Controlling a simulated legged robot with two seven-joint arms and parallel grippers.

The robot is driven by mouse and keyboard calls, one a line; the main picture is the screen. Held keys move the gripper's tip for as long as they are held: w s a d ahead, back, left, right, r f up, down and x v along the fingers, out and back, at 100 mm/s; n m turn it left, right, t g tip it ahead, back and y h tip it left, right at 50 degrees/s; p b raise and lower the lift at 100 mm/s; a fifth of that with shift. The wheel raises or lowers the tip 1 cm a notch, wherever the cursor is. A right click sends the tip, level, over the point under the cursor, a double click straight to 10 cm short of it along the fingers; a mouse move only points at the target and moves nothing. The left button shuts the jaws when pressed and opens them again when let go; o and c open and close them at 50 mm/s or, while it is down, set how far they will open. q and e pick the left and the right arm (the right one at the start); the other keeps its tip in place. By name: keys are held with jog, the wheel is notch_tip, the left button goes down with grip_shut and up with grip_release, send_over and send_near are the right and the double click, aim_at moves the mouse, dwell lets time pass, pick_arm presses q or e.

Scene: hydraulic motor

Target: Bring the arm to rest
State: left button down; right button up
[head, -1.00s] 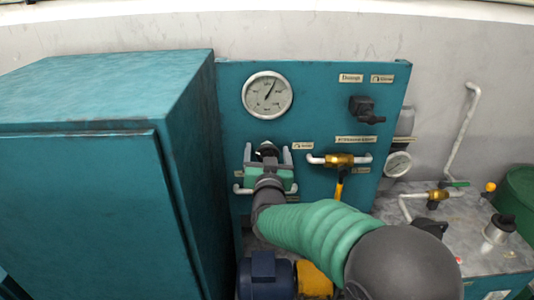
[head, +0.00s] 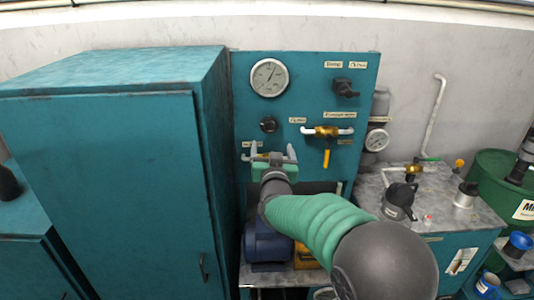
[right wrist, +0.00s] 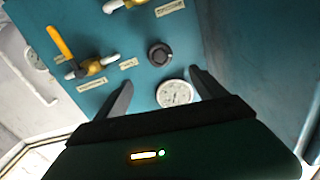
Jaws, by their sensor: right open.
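My right gripper (head: 272,150) is open and empty in front of the teal panel (head: 305,95). Its two grey fingers point up at the panel. A round black knob (head: 268,125) shows just above the fingertips in the head view, with no finger touching it. In the right wrist view the knob (right wrist: 160,57) and the pressure gauge (right wrist: 174,92) show beyond and between the spread fingers. My left gripper is not in view.
The panel also carries a gauge (head: 269,77), a black switch (head: 345,88) and a brass valve with a yellow handle (head: 327,132). A tall teal cabinet (head: 110,160) stands close on the left. A blue motor (head: 267,245) sits below my arm. A green drum (head: 500,185) stands right.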

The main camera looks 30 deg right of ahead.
jog(key=s+a+f+n+g+y+p, duration=0.1)
jog(key=s+a+f+n+g+y, duration=0.3)
jog(key=a+f, duration=0.4)
jog(key=s+a+f+n+g+y, duration=0.15)
jog(key=s+a+f+y, duration=0.4)
jog(key=f, duration=0.55)
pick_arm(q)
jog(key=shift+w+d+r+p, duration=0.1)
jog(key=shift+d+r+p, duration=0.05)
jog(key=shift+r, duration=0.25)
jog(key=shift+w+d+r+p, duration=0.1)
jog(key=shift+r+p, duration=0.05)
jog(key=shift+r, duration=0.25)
pick_arm(e)
jog(key=s+a+f+n+g, duration=0.1)
jog(key=s+a+f+g, duration=0.1)
jog(key=s, duration=0.7)
jog(key=s+a+f+n+g, duration=0.1)
jog(key=s+a+f+g, duration=0.2)
jog(key=s+f+g, duration=0.2)
jog(key=s+f, duration=0.2)
jog(key=s, duration=0.2)
jog(key=shift+a, duration=0.3)
jog(key=shift+s+g+h, duration=0.1)
jog(key=shift+g+h, duration=0.15)
jog(key=shift+d, duration=0.1)
